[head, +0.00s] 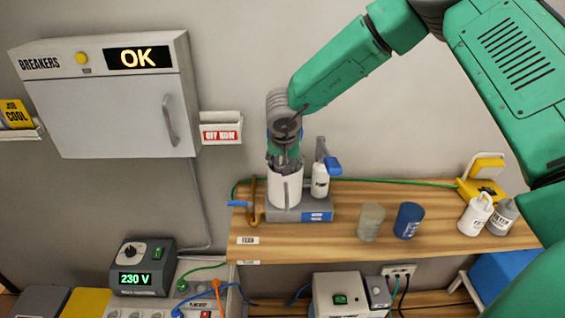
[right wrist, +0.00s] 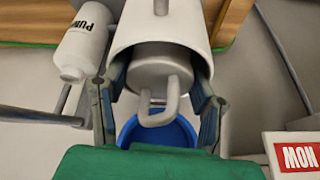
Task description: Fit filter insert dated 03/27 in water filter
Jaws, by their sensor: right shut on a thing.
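The white filter housing (head: 285,188) stands upright on a grey base with a blue label. My right gripper (head: 285,165) points down into the housing's open top. The right wrist view shows a grey filter insert (right wrist: 150,78) with a loop handle (right wrist: 163,110), partly inside the housing (right wrist: 185,30). My right gripper (right wrist: 163,80) is shut on this insert, one finger on each side. No date on it can be read. Two other loop-handled pieces, one white (head: 474,216) and one grey (head: 503,215), stand at the shelf's right. My left gripper is not in view.
A grey cup (head: 372,222) and a blue cup (head: 409,220) are farther right.

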